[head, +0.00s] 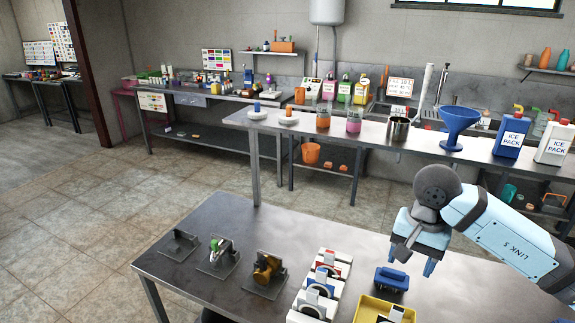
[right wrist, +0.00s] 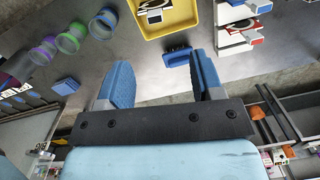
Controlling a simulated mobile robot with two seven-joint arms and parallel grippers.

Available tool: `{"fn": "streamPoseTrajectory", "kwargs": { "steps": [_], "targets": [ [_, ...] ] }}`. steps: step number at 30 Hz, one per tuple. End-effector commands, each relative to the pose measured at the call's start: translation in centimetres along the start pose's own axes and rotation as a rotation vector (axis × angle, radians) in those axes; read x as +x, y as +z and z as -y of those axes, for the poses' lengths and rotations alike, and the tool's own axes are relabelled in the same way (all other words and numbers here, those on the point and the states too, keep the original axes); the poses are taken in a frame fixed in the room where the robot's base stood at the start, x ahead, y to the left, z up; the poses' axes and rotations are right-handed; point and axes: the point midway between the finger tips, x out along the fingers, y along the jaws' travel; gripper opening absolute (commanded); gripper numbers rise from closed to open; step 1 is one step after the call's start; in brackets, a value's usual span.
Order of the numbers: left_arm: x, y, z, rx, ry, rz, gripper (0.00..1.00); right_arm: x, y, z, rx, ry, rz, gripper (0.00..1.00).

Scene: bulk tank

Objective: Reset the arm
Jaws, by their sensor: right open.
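My right gripper (head: 412,262) is above the back right part of the near metal table (head: 215,205). Its blue fingers are apart with nothing between them, as the right wrist view (right wrist: 155,85) also shows. My right arm comes in from the right edge. A small dark blue block-like item (head: 391,279) sits on the table just below and left of the gripper; it also shows in the right wrist view (right wrist: 177,56), beyond the fingers and apart from them. My left gripper is not in view.
A yellow tray (head: 372,307) is at the table's front. White holders (head: 322,283) and several dark metal stands (head: 264,273) are to the left. In the right wrist view, colored cups (right wrist: 68,43) are at the left. A bench behind holds a blue funnel (head: 458,122) and ice pack jugs (head: 511,136).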

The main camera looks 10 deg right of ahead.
Motion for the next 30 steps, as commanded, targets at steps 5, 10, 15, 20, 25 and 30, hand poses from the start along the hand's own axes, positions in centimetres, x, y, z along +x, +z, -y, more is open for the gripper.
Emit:
{"fn": "streamPoseTrajectory", "kwargs": {
  "steps": [5,10,15,20,25,30],
  "targets": [
    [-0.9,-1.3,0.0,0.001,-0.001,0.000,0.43,3.0,7.8,4.3,0.132,-0.210,0.405,0.61],
    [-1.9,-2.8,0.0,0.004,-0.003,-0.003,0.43,1.9,16.5,8.7,0.509,-0.389,1.062,0.61],
    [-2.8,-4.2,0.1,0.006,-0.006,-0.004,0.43,-1.0,18.5,11.0,1.043,-0.376,1.753,0.61],
    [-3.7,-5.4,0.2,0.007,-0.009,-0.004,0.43,0.2,15.4,10.5,1.642,-0.174,2.381,0.61],
    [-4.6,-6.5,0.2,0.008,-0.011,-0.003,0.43,8.1,12.8,6.2,-1.539,-0.191,-1.952,0.61],
    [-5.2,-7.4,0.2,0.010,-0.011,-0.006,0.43,17.2,15.1,0.1,-1.158,-0.371,-1.313,0.61]
  ]
}}
